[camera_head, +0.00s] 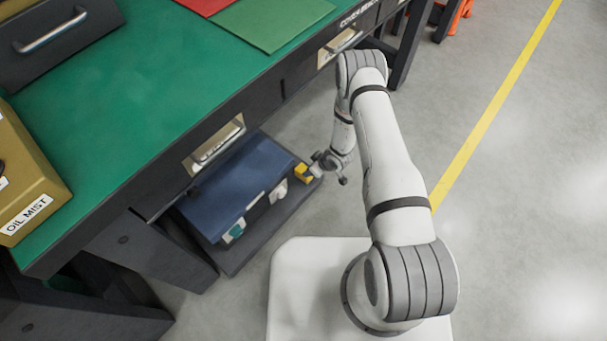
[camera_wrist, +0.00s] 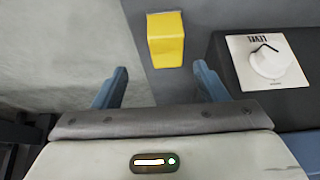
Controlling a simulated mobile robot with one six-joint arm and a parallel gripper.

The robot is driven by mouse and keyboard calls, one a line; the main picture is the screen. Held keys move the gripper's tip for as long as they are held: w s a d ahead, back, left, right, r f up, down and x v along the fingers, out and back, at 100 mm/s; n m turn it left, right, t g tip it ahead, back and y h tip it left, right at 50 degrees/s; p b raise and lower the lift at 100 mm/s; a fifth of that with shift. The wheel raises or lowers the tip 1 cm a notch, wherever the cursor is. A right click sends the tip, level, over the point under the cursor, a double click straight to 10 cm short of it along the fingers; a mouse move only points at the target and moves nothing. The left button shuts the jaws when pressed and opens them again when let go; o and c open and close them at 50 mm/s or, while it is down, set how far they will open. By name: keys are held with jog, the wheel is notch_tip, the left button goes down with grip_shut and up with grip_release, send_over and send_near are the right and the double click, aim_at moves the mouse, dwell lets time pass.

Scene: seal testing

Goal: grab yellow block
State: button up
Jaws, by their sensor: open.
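The yellow block (camera_wrist: 166,40) is in the wrist view, just beyond my fingertips and a little right of the middle between them. It rests on a dark grey surface. In the head view the yellow block (camera_head: 303,171) shows at the right end of the low blue box, close to my gripper (camera_head: 313,168). In the wrist view my gripper (camera_wrist: 160,78) is open, with its two blue fingers apart and nothing between them. The block looks apart from both fingers.
A blue box (camera_head: 232,188) with a white dial panel (camera_wrist: 268,62) stands on a dark base (camera_head: 237,266) beside the block. The green workbench (camera_head: 130,110) overhangs it, with an oil mist box (camera_head: 30,185) on top. Open grey floor (camera_head: 520,150) lies to the right.

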jog(key=b+x, duration=0.1)
jog(key=x, duration=0.1)
jog(key=b+x, duration=0.1)
jog(key=x, duration=0.1)
jog(key=s+b+x, duration=0.1)
jog(key=x, duration=0.2)
jog(key=shift+a, duration=0.2)
jog(key=shift+w+a+f, duration=0.25)
jog(key=shift+a+f, duration=0.05)
jog(key=shift+f, duration=0.15)
jog(key=c, duration=1.2)
jog(key=shift+r, duration=0.1)
